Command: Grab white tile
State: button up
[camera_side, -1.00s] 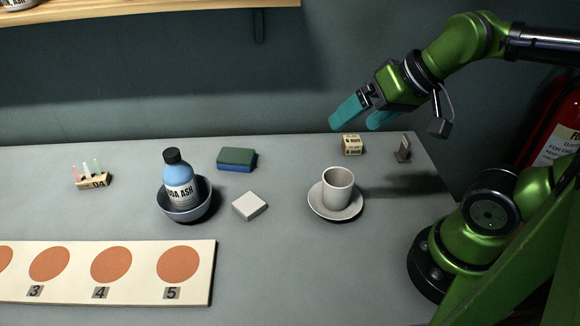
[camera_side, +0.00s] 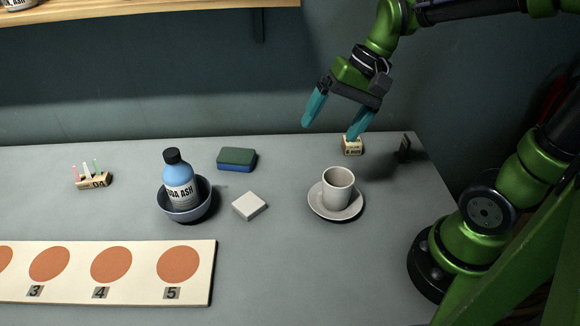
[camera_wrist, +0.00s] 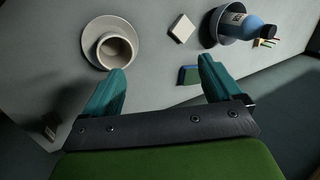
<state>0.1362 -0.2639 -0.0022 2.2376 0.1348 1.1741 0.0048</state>
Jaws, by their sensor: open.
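The white tile (camera_side: 249,206) lies flat on the grey table, between the bowl with the bottle and the cup on its saucer. In the wrist view the tile (camera_wrist: 182,28) is near the top, beyond the fingertips. My gripper (camera_side: 331,125) is open and empty, raised above the back of the table, to the right of and behind the tile. Its teal fingers are spread wide in the wrist view (camera_wrist: 162,66).
A grey cup (camera_side: 338,188) stands on a saucer (camera_side: 322,207) right of the tile. A blue bottle (camera_side: 178,176) sits in a bowl (camera_side: 190,212) on its left. Behind is a green-blue sponge (camera_side: 237,158). A numbered board (camera_side: 205,290) lies front left. A small block (camera_side: 352,148) stands near my gripper.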

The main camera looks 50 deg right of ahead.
jog(key=w+d+f+m+g+y, duration=0.25)
jog(key=w+f+m+y, duration=0.2)
jog(key=w+f, duration=0.25)
jog(key=m+y, duration=0.5)
jog(key=m, duration=0.1)
send_near(249, 203)
jog(key=x, duration=0.3)
jog(key=shift+w+a+f, duration=0.1)
jog(key=shift+w, duration=0.2)
jog(key=shift+s+x, duration=0.15)
jog(key=shift+x, duration=1.2)
jog(key=shift+s+x, duration=0.1)
jog(key=shift+x, duration=1.2)
jog(key=c, duration=1.1)
